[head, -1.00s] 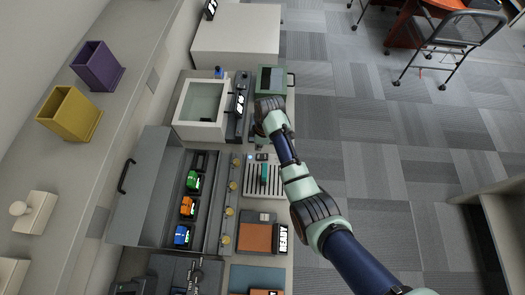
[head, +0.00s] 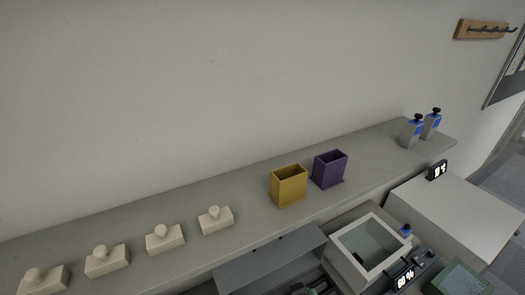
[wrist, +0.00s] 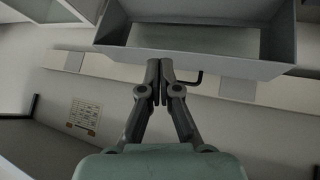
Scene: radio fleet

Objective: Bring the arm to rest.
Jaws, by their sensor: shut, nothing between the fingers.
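My gripper (wrist: 159,88) shows in the wrist view, with its two grey fingers together and nothing between them. It is apart from any object that I can make out there. A grey open box-like shape (wrist: 200,55) lies beyond the fingertips at the top of that view; its distance from them is hard to tell.
In the head view, a long grey shelf (head: 245,225) bears a yellow bin (head: 289,189), a purple bin (head: 329,170) and several pale knobbed blocks (head: 165,238). Below are a white-rimmed box (head: 350,268), a grey panel (head: 268,265) and a white block (head: 455,215). A dark handle (wrist: 190,80) shows in the wrist view.

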